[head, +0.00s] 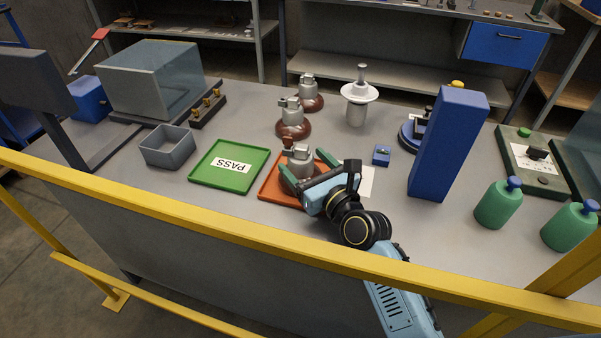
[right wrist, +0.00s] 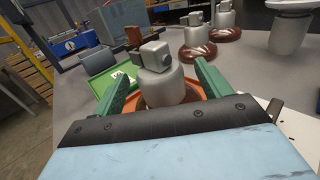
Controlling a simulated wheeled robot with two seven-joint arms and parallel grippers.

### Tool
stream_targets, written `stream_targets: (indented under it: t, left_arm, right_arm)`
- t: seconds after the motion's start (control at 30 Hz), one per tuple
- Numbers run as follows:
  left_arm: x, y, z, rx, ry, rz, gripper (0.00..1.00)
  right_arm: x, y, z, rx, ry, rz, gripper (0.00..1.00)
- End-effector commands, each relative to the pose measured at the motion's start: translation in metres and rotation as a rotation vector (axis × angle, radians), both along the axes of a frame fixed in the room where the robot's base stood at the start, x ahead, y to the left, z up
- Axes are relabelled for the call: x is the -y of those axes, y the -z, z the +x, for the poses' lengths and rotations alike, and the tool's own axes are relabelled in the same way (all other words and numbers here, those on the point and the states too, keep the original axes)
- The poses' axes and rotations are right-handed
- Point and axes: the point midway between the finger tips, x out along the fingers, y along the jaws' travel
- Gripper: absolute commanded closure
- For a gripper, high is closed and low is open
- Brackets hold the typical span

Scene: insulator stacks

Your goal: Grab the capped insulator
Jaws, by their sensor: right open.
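An insulator with a grey metal cap (head: 301,161) and a brown disc stands in the orange tray (head: 267,190). Its cap (right wrist: 160,82) fills the middle of the right wrist view, with a small brown piece (right wrist: 133,37) at its upper left; I cannot tell whether that is attached. My right gripper (head: 311,167) is open, with its green fingers on either side of the insulator. In the right wrist view the gripper (right wrist: 164,70) shows a gap beside the cap. The disc is partly hidden by my gripper. My left gripper is not in view.
Two similar brown insulators (head: 293,122) (head: 311,92) stand behind. A white insulator (head: 358,103) stands right of them. A green PASS tray (head: 203,178) and grey bin (head: 168,147) are left. A tall blue block (head: 445,145) and green bottles (head: 497,204) are right. A yellow rail (head: 200,216) crosses in front.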

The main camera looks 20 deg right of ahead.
Motion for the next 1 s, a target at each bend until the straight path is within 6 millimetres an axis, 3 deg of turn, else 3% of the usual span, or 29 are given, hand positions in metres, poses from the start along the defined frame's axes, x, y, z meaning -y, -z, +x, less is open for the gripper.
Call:
stream_targets:
  t: [0.27,0.87,1.0]
  left_arm:
    - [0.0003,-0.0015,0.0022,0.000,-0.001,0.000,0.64]
    - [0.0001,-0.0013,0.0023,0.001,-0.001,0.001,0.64]
    - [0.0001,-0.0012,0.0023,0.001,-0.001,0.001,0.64]
  right_arm:
    - [-0.0017,0.0000,0.0046,-0.001,-0.001,0.001,0.24]
    - [-0.0014,0.0001,0.0043,-0.001,0.000,0.001,1.00]
    - [-0.0011,-0.0039,0.0049,0.008,0.001,0.003,1.00]
